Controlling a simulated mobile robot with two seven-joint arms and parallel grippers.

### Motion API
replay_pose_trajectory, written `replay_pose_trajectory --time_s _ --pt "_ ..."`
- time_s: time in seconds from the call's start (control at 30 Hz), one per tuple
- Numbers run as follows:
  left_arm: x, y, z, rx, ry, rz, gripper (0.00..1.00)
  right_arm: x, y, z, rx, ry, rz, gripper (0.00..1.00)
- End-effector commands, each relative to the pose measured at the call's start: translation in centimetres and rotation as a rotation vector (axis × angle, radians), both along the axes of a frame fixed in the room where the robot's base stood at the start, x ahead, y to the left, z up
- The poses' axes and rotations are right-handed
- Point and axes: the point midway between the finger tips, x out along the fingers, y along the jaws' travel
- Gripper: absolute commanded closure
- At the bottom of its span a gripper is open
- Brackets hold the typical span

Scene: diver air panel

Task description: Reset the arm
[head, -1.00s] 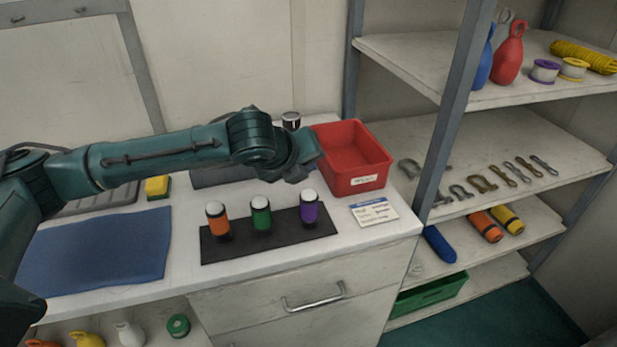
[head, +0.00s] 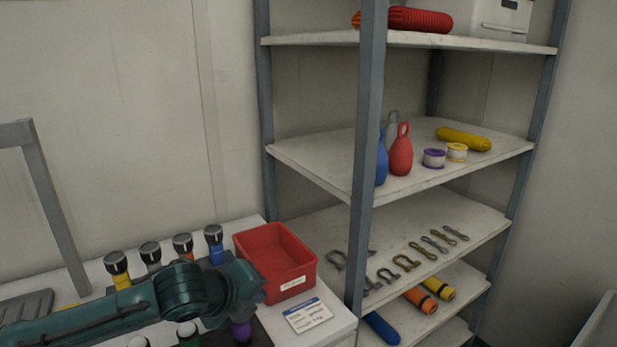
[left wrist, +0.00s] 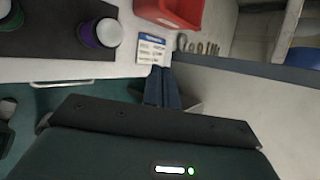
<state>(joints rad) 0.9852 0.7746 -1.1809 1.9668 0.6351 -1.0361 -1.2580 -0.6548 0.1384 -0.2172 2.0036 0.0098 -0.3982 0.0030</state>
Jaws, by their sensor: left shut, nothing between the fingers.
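My left arm comes in from the left in the head view, and its gripper (head: 252,287) is over the counter near the red bin (head: 276,262). In the left wrist view the gripper's fingers (left wrist: 162,88) are together and hold nothing. Their tips appear near the white label card (left wrist: 151,48), which also lies on the counter in front of the bin in the head view (head: 308,315). A purple torch (head: 241,331) stands below the gripper, partly hidden; it also shows in the left wrist view (left wrist: 101,32). My right gripper is not in view.
Several torches, including a blue one (head: 215,245), stand at the back of the counter behind my arm. A grey-posted shelf rack (head: 364,200) stands to the right with shackles, red and blue bottles, and rope. Bare wall lies above the counter.

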Motion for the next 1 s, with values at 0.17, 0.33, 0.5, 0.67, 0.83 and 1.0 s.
replay_pose_trajectory --time_s 0.17,0.33,0.5,0.67,0.83,1.0 --pt "-3.4 -5.5 -4.4 -0.366 0.131 0.109 1.00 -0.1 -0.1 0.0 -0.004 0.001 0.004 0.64" --pt "-6.2 -7.9 -7.4 -0.704 0.268 0.292 1.00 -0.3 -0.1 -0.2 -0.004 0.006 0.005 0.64" --pt "-9.1 -7.7 -10.9 -1.012 0.399 0.541 1.00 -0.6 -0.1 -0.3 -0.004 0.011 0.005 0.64" --pt "-12.6 -5.2 -15.0 -1.255 0.495 0.834 1.00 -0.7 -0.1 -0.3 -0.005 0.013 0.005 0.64" --pt "-17.4 -1.1 -19.6 -1.438 0.535 1.152 1.00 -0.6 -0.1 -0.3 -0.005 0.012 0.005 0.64" --pt "-21.6 2.3 -22.6 -1.524 0.526 1.367 1.00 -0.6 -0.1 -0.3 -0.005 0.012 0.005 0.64"
